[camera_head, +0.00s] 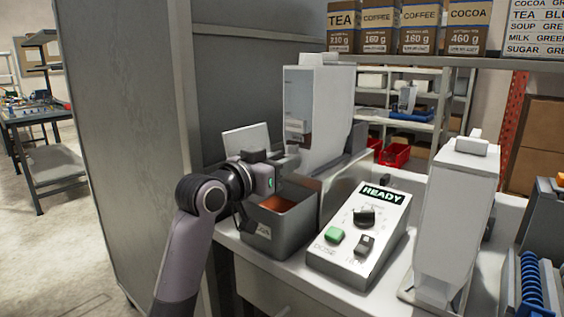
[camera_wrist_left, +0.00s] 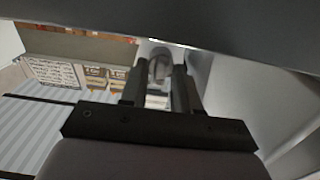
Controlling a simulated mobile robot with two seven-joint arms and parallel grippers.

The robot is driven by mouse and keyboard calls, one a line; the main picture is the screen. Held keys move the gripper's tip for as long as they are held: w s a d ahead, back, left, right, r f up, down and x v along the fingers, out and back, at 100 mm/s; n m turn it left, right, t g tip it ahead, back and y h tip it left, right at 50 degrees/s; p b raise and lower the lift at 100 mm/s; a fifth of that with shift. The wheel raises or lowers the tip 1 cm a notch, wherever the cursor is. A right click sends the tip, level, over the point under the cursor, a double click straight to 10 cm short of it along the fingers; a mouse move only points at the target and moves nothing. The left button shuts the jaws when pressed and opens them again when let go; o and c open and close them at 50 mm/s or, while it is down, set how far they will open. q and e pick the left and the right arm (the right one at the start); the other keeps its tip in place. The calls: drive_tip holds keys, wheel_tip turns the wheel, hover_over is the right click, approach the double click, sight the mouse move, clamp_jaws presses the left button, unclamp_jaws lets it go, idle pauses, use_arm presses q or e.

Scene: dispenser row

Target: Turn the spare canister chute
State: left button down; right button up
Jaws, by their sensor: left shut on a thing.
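A tall white canister (camera_head: 318,110) with a clear window stands upright in the dispenser behind the grey bin. My left gripper (camera_head: 283,167) is at the lower front of this canister, above the bin, and is shut on its grey chute. In the left wrist view a rounded grey chute (camera_wrist_left: 160,66) shows between the two dark fingers (camera_wrist_left: 160,85); its exact facing is hard to tell. A second white canister (camera_head: 455,215) stands upright on the counter at the right, apart from my gripper. My right gripper is not in view.
The grey bin (camera_head: 275,248) with brown contents sits below my left gripper. A control box (camera_head: 360,230) showing READY, with a green button and dark knobs, is to its right. A grey panel (camera_head: 130,130) stands at the left. Labelled boxes (camera_head: 408,28) line the shelf above.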

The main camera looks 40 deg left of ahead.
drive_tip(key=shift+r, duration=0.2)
use_arm(q)
drive_tip(key=shift+d+f+m+p, duration=0.15)
drive_tip(key=shift+m+p, duration=3.2)
drive_tip(key=shift+m, duration=2.55)
drive_tip(key=shift+d+f+m+p, duration=0.15)
drive_tip(key=shift+m+p, duration=3.15)
drive_tip(key=shift+m, duration=2.6)
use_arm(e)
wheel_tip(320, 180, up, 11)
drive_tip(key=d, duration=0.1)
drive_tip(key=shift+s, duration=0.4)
use_arm(q)
drive_tip(key=shift+a, duration=0.1)
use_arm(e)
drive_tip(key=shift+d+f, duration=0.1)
use_arm(q)
drive_tip(key=c, duration=1.2)
unclamp_jaws()
drive_tip(key=shift+o, duration=0.2)
